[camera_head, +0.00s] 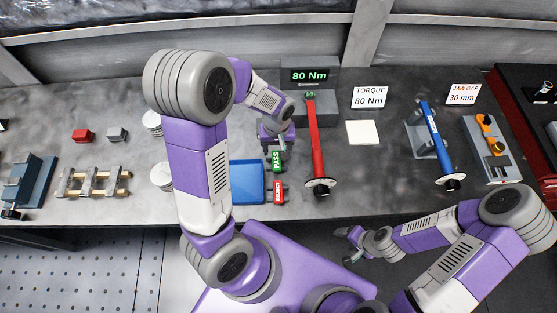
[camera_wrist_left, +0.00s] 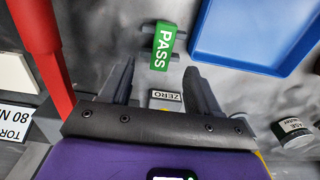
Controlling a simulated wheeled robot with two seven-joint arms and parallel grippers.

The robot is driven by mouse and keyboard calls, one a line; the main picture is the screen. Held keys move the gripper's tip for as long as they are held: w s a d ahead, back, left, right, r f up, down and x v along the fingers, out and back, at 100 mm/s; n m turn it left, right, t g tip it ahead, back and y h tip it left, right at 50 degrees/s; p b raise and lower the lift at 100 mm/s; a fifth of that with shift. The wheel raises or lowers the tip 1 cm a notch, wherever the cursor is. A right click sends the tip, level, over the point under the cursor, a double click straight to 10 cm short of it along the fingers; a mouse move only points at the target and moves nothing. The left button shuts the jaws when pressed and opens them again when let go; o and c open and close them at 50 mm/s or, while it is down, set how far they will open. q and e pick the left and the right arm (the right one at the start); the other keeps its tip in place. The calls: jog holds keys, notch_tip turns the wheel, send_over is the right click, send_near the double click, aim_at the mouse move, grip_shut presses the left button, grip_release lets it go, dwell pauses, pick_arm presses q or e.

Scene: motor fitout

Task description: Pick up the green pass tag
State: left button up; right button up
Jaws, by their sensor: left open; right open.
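The green pass tag (camera_head: 276,159) lies on the bench beside the blue tray, just above the red reject tag (camera_head: 278,190). In the left wrist view the green pass tag (camera_wrist_left: 163,46), marked PASS, rests on a small dark holder, just beyond the fingertips. My left gripper (camera_head: 277,142) is open and empty, hanging over the bench close to the tag; its two spread fingers show in the left wrist view (camera_wrist_left: 163,75). My right gripper (camera_head: 347,246) is open and empty, in front of the bench's front edge.
The blue tray (camera_head: 247,182) is left of the tags, and a red torque wrench (camera_head: 316,140) stands close on the right. A display (camera_head: 310,76) reading 80 Nm is behind. A blue wrench (camera_head: 436,140) lies farther right.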

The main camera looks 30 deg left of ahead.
aim_at(276, 159)
pick_arm(q)
jog(key=shift+s+a+f, duration=0.1)
jog(key=shift+s+f, duration=0.1)
jog(key=shift+f, duration=0.25)
jog(key=shift+s+f, duration=0.15)
jog(key=shift+f, duration=0.3)
jog(key=f, duration=0.5)
jog(key=shift+w+a, duration=0.15)
jog(key=shift+w, duration=0.2)
jog(key=shift+c, duration=0.4)
jog(key=c, duration=1)
jog(key=shift+r, duration=0.1)
jog(key=shift+c, duration=0.2)
